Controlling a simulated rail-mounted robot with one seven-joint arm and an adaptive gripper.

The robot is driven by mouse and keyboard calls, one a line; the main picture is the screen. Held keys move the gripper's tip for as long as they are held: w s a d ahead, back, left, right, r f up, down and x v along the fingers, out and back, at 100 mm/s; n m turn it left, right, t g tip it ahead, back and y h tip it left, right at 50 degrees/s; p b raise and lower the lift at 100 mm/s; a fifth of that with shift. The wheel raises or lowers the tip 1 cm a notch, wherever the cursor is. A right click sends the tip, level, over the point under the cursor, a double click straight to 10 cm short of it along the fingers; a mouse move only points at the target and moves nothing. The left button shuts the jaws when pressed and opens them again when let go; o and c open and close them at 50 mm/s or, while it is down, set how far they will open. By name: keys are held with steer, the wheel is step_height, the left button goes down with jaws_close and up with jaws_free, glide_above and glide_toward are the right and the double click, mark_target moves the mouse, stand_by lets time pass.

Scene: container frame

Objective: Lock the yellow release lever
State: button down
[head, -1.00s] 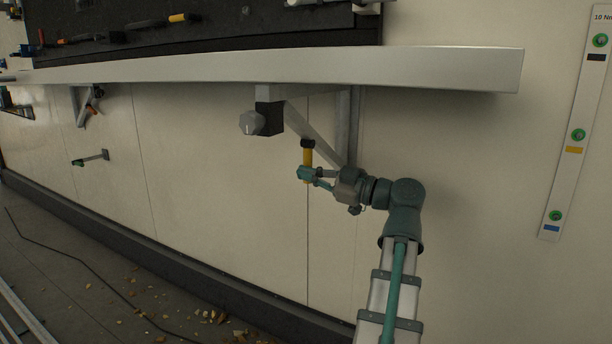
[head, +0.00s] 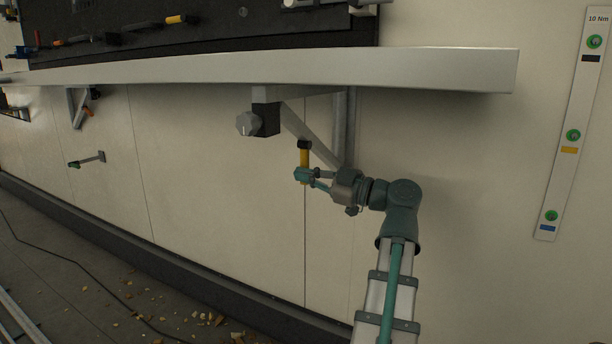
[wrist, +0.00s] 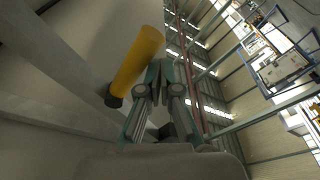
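The yellow release lever (head: 305,158) hangs upright under the workbench, with a black upper end, beside a diagonal bracket strut. My gripper (head: 303,175) is at the lever's lower part and covers some of it; a little yellow shows below. In the wrist view the lever (wrist: 138,62) lies just left of my gripper's fingertips (wrist: 159,72), its black end nearer the wall. The two fingers look nearly together with only a thin gap, and the lever is beside them, not between them. Whether they touch it is hard to tell.
The long bench top (head: 400,72) runs above my arm. A grey knob on a black block (head: 264,119) hangs up and left of the lever. The diagonal strut (head: 325,147) is close behind my gripper.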

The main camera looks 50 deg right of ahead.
steer(key=s+p, duration=0.4)
steer(key=s, duration=0.5)
steer(key=shift+s+a, duration=0.25)
steer(key=shift+a, duration=0.05)
stand_by(0.5)
